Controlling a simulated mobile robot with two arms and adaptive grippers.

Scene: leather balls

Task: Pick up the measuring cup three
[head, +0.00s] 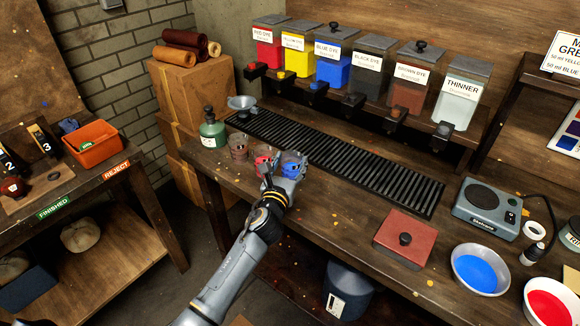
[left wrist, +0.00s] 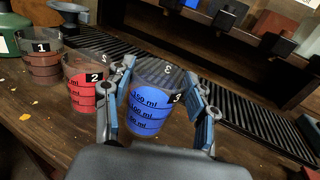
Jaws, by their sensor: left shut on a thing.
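Measuring cup three (left wrist: 148,112) is a clear cup with a "3" tag and blue liquid, seen upright between the fingers in the left wrist view. In the head view cup three (head: 291,164) is partly hidden by my left gripper (head: 283,172). My left gripper (left wrist: 160,110) is shut on it, one finger on each side. I cannot tell whether the cup touches the bench. Cup two (left wrist: 82,85), with red liquid, stands just left of the left finger. Cup one (left wrist: 43,62), with brown liquid, is farther left. My right gripper is not in view.
A black slotted drip tray (head: 330,160) runs behind the cups, below several dye dispensers (head: 335,68). A green bottle (head: 212,131) stands left of the cups. Bare bench lies between cup three and the box.

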